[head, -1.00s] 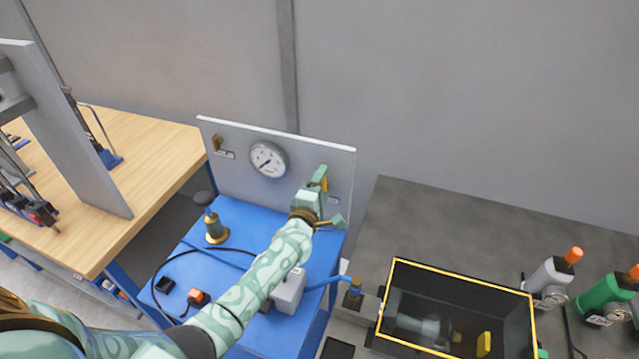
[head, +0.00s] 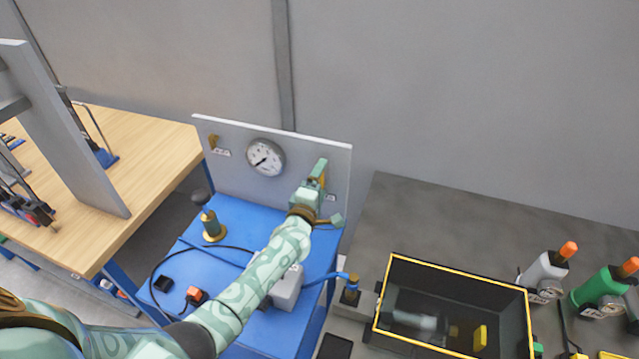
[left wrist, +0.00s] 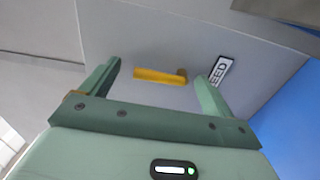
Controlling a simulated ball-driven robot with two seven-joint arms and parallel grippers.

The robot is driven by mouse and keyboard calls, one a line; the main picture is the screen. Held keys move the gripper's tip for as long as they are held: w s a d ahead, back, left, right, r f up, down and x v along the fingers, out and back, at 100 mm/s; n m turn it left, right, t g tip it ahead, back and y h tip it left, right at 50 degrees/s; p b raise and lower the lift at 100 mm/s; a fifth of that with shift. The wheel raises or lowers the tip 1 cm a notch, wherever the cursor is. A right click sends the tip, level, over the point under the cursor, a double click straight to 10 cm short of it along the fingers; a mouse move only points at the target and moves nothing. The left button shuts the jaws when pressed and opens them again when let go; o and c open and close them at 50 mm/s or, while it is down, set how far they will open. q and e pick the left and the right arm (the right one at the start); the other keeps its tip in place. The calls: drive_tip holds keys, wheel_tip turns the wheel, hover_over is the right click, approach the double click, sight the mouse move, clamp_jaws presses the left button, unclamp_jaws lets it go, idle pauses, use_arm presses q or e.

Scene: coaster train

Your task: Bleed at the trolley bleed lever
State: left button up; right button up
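The yellow bleed lever (left wrist: 160,76) sticks out from the grey panel beside a white label (left wrist: 221,70) on which "EED" can be read. In the left wrist view the lever lies crosswise between the two spread fingers of my left gripper (left wrist: 156,70). The fingers look apart from it; how deep they reach around it is unclear. In the head view my left gripper (head: 319,172) is at the right part of the panel (head: 232,180) and hides most of the lever. A round white gauge (head: 265,158) sits on the panel. My right gripper is out of view.
The blue trolley top (head: 243,243) carries a brass fitting (head: 213,227), a cable and a red-orange switch (head: 196,294). A yellow-rimmed black bin (head: 460,277) and bottles (head: 600,297) stand on the grey bench at right. A wooden bench (head: 150,150) is at left.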

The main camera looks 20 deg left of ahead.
use_arm(q)
drive_tip(key=s+p, duration=0.1)
drive_tip(key=s, duration=1.5)
drive_tip(key=shift+s+d+p, duration=0.2)
drive_tip(key=shift+d+p, duration=0.2)
drive_tip(key=shift+d, duration=0.05)
